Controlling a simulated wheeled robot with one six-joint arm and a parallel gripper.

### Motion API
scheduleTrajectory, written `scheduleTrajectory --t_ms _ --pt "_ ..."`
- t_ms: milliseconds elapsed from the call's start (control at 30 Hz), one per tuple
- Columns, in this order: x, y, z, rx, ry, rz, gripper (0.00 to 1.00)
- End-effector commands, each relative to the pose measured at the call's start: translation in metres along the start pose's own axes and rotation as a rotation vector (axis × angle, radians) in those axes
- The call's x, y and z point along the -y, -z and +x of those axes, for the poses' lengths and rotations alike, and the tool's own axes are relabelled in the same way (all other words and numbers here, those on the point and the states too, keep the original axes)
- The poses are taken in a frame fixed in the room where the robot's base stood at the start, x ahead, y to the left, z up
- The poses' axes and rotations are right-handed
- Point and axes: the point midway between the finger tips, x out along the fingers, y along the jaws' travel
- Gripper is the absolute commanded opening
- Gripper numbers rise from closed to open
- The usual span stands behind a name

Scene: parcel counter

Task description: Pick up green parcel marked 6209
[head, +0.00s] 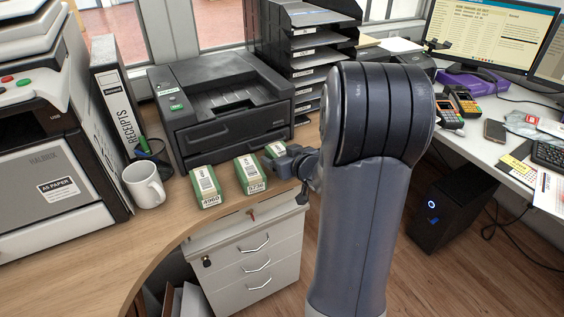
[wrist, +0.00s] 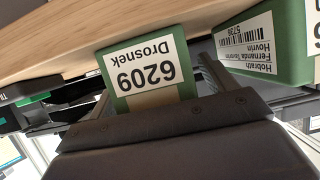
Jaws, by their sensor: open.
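The green parcel marked 6209 (wrist: 143,70) shows upside down in the middle of the wrist view, with a white label reading "6209 Drosnek". In the head view it is the rightmost of the green parcels (head: 275,149), on the wooden counter, partly hidden by my gripper (head: 290,165). In the wrist view my gripper (wrist: 153,84) is open, with a finger on each side of the parcel's near end. Whether the fingers touch it I cannot tell.
A green parcel marked 5736 (head: 250,174) stands close to its left; it also shows at right in the wrist view (wrist: 262,45). Another green parcel (head: 205,187) stands further left, near a white mug (head: 144,184). A black printer (head: 222,105) stands behind; drawers (head: 245,258) are below the counter.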

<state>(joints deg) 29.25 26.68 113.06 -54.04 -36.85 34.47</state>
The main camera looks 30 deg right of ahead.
Motion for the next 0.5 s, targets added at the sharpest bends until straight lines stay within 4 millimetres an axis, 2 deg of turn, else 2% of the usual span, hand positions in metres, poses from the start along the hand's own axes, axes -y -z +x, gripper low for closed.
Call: scheduleTrajectory --t_ms 200,500 --pt "-0.0001 0.0004 0.0005 0.0 0.0 0.0 0.8" --pt "-0.0001 0.0004 0.0003 0.0 0.0 0.0 0.55"
